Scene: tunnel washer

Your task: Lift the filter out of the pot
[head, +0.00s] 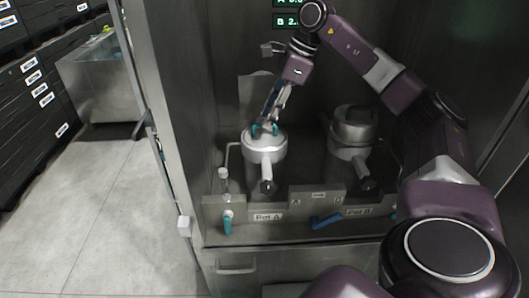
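Pot A (265,150), a pale metal pot with a handle-like spout to the front, stands on the left side of the steel cabinet. My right gripper (265,130) points down at the top of Pot A. Its two teal fingertips are apart, at or just above the pot's top. I cannot tell whether they hold anything between them. No filter can be made out clearly; the gripper partly covers the pot's top. Pot B (347,152) stands to the right, with a darker metal cylinder (355,123) on top. My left gripper is not in view.
A steel front panel with the Pot A label (268,217), a teal lever (228,223) and a blue lever (325,221) runs before the pots. The cabinet's door edge (160,130) is at left. Black crates (35,90) and a steel tub (100,85) stand beyond open floor.

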